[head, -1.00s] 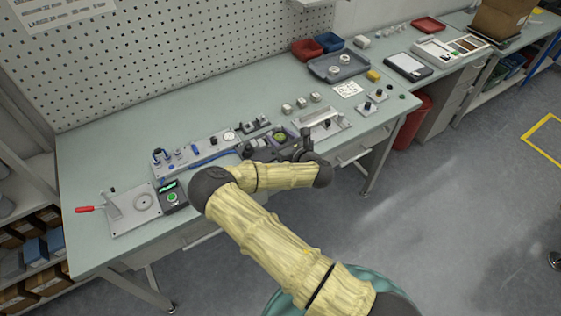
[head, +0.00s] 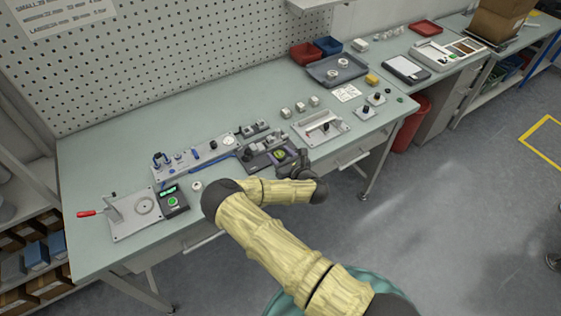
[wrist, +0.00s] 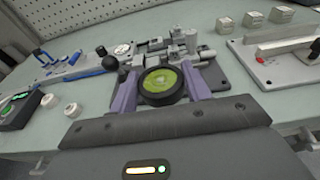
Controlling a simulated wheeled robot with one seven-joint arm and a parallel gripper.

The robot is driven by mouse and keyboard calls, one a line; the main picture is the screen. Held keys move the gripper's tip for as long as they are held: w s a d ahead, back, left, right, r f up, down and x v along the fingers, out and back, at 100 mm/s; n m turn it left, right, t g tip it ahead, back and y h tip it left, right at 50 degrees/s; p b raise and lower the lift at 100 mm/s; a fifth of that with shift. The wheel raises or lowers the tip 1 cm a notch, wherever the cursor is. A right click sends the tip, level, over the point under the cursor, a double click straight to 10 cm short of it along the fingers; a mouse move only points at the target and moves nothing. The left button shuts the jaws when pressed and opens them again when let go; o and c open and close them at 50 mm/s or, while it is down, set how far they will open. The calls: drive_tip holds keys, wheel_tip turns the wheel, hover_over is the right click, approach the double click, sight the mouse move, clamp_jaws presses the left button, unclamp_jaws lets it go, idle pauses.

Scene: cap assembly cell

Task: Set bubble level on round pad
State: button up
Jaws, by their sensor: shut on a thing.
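The bubble level, a yellow-green disc in a black ring, shows in the wrist view (wrist: 163,84) between the two purple fingers of my gripper (wrist: 158,80). My gripper is shut on it. In the head view the level (head: 280,156) is a small green spot at my gripper, over the dark grey fixture (head: 252,162) at the bench's front. Whether it touches anything below cannot be told. A round white disc (head: 228,140) sits on the long grey panel; it also shows in the wrist view (wrist: 122,50). Whether this is the round pad is unclear.
A clamp plate (head: 130,222) with a red handle and a small box with a green button (head: 173,201) stand to the left. A grey plate with a handle (head: 321,128) lies to the right. Small white caps (head: 300,107) stand behind it.

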wheel_tip(320, 180, down, 4)
drive_tip(key=shift+r+p, duration=0.2)
drive_tip(key=shift+p, duration=0.25)
drive_tip(key=shift+f+b, duration=0.4)
drive_tip(key=shift+b, duration=0.05)
drive_tip(key=shift+f, duration=0.25)
drive_tip(key=o, duration=1)
drive_tip(key=shift+r, duration=0.15)
